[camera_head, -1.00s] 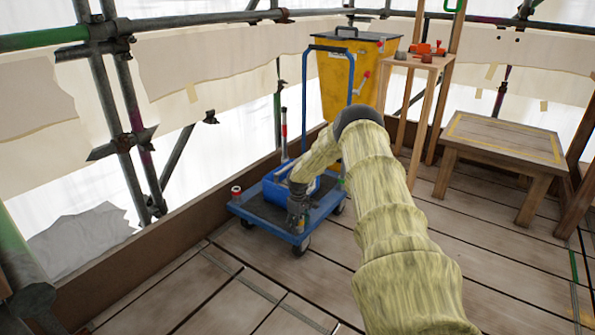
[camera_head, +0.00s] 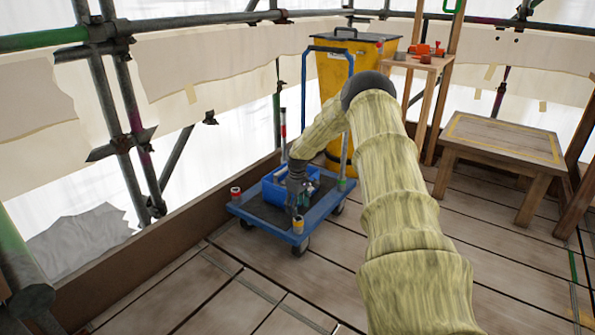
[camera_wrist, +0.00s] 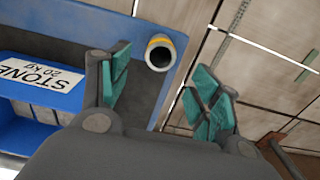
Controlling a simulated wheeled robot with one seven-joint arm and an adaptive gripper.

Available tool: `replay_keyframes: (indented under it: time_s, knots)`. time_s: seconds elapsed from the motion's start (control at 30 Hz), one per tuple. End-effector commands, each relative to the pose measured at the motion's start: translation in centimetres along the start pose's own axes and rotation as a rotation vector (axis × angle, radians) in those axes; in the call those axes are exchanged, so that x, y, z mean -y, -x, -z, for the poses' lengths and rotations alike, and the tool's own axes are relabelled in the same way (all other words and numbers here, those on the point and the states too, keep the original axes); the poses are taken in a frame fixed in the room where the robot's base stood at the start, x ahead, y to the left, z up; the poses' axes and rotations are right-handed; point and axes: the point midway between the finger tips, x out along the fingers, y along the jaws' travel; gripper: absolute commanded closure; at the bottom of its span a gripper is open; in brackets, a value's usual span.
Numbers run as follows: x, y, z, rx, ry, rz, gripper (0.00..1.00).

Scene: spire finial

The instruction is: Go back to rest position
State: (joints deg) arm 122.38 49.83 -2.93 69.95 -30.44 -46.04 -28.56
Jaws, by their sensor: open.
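My gripper (camera_wrist: 160,95) is open in the wrist view, its teal-padded fingers apart with nothing held between them. In the head view my gripper (camera_head: 298,205) hangs above the front part of the blue trolley (camera_head: 262,219). A small yellow-banded cylinder (camera_wrist: 160,53) stands on the trolley's deck, beyond the fingertips in the wrist view; it also shows at the trolley's front corner in the head view (camera_head: 298,225). A blue bin (camera_head: 272,190) sits on the trolley behind my gripper, partly hidden by it.
A red-topped can (camera_head: 235,194) stands on the trolley's left corner. A yellow bin (camera_head: 335,80) is behind the trolley. A tall wooden stand (camera_head: 420,62) and a low wooden table (camera_head: 500,138) are at right. Scaffold poles (camera_head: 125,150) line the left. The plank floor in front is clear.

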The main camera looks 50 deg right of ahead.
Motion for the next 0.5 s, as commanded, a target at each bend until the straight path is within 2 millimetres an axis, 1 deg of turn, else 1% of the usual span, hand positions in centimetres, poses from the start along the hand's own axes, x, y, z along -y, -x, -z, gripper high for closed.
replay_keyframes:
  time_s: [0.03,0.2,0.5]
  knots:
    - [0.0,0.6,0.1,-0.001,0.000,0.000,0.37]
    - [0.0,1.5,0.0,-0.001,0.000,0.001,0.37]
    - [0.0,1.7,0.0,0.000,0.000,0.001,0.37]
